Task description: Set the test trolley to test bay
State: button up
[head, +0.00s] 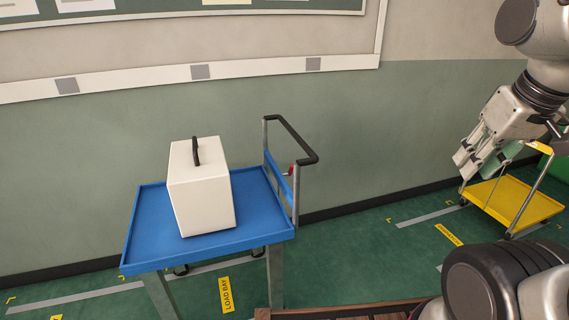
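A blue trolley (148,222) with a dark push handle (292,140) at its right end stands left of centre. A white case (202,190) with a black carry handle sits on its blue top. A yellow trolley (515,201) stands farther off at the right edge, partly hidden behind my arm. I cannot tell which of the two is the test trolley. My gripper (474,164) is at upper right, its two pale fingers apart and nothing seen between them. It appears in front of the yellow trolley in the picture, well right of the blue trolley.
A floor label reading LOAD BAY (226,295) lies beside the blue trolley. Another yellow label (448,235), too small to read surely, lies near the yellow trolley. Grey floor strips and yellow corner marks outline bays along the wall. A brown wooden edge (345,310) shows at the bottom.

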aim_at(154, 243)
jog(key=i+l, duration=0.1)
jog(key=i, duration=0.3)
jog(key=i+l+u, duration=0.1)
jog(key=i, duration=0.35)
jog(key=i+l, duration=0.2)
jog(key=i, duration=0.2)
